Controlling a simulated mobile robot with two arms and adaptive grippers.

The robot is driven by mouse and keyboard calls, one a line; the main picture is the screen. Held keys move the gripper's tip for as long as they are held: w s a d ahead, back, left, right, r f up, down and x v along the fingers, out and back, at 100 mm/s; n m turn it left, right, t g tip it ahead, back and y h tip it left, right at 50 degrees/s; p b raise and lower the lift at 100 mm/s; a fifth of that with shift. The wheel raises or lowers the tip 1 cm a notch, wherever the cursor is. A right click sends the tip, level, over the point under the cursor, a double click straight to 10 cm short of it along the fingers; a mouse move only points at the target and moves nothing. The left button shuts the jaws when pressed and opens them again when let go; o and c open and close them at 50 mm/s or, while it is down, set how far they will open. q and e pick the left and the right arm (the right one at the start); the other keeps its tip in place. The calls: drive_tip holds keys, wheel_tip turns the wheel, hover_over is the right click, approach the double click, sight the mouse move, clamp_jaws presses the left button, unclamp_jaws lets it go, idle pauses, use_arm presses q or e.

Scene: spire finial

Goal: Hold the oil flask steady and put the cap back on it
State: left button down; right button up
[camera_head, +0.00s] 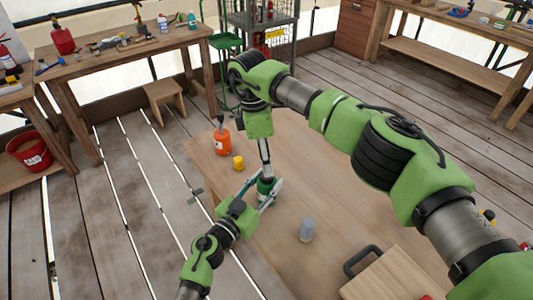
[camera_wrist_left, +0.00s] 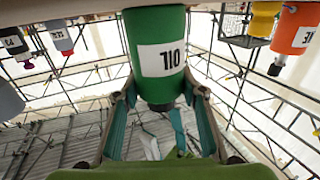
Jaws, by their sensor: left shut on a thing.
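The green oil flask (camera_head: 265,188) stands on the wooden table in the head view, between the fingers of my left gripper (camera_head: 268,190). In the left wrist view the flask (camera_wrist_left: 155,25) appears upside down, with its white label reading inverted. My left gripper (camera_wrist_left: 160,105) is shut around it near its dark neck end. My right gripper (camera_head: 265,172) points down directly over the flask top, its fingers slender and close together. The cap cannot be told apart from the dark neck and the right fingertips, so I cannot tell whether the cap is held there.
An orange flask (camera_head: 221,143) and a small yellow container (camera_head: 238,162) stand beyond the grippers. A grey container (camera_head: 306,230) stands nearer, to the right. The table between is clear.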

drive_tip(key=n, duration=0.3)
drive_tip(key=shift+r+n, duration=0.2)
drive_tip(key=shift+n, duration=0.1)
drive_tip(key=n, duration=0.4)
drive_tip(key=shift+r, duration=0.2)
drive_tip(key=n, duration=0.6)
drive_tip(key=shift+r+y, duration=0.25)
drive_tip(key=shift+y, duration=0.15)
drive_tip(key=n, duration=0.4)
drive_tip(key=shift+r, duration=0.25)
drive_tip(key=n, duration=0.3)
drive_tip(key=shift+d+r+n, duration=0.1)
drive_tip(key=shift+r+n, duration=0.1)
drive_tip(key=shift+n, duration=0.1)
drive_tip(key=n, duration=0.7)
drive_tip(key=shift+r+y, duration=0.4)
drive_tip(key=shift+f, duration=4.05)
